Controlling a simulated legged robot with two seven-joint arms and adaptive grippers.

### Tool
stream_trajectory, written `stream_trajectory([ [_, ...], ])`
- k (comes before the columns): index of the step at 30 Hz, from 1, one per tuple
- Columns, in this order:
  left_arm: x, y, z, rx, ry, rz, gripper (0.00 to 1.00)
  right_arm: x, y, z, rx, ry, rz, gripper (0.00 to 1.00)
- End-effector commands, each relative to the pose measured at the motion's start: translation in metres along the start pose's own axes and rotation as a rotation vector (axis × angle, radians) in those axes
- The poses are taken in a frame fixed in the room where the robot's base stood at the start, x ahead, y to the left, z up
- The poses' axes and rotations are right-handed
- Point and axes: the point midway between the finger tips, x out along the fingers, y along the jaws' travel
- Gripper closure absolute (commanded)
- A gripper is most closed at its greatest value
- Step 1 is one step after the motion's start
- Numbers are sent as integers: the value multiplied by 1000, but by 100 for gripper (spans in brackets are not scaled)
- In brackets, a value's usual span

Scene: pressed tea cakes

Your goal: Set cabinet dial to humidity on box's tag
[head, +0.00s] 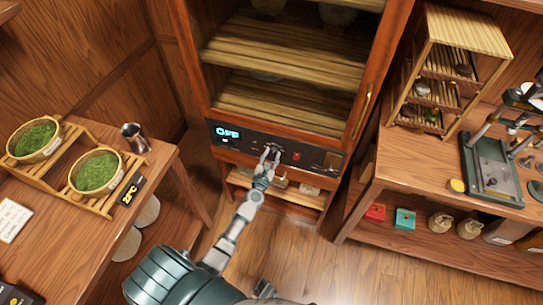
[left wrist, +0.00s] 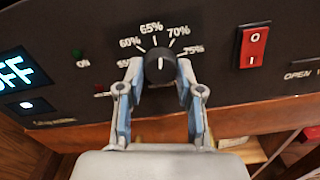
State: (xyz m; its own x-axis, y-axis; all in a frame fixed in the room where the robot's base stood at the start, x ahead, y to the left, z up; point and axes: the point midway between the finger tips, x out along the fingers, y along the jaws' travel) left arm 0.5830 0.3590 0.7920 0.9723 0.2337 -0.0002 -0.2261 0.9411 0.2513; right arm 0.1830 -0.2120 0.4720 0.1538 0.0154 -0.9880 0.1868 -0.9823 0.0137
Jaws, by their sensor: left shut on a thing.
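The cabinet's black control panel (head: 225,138) runs below its slatted shelves. The black round dial (left wrist: 160,68) shows in the left wrist view, with printed marks from about 55% to 75% around it. A white line on its face points roughly up, toward the 65% mark. My left gripper (left wrist: 159,68) is shut on the dial, one finger on each side. In the head view my left gripper (head: 270,153) reaches the panel from below and partly hides the dial. I cannot make out any box's humidity tag. My right gripper is not in view.
A lit display (head: 228,132) reads OFF. A red rocker switch (left wrist: 253,46) sits right of the dial. Green tea trays (head: 97,172) stand on the left table. A red box (head: 375,212) and a teal box (head: 405,219) sit on the right lower shelf.

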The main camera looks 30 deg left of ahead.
Motion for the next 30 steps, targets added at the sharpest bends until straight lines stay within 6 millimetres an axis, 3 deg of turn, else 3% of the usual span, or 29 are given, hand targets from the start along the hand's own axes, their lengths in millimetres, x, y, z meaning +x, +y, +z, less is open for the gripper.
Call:
stream_trajectory([
  [11,0,1,0,358,2,-1,99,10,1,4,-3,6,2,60],
  [30,0,0,0,934,2,-5,99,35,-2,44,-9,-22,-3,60],
])
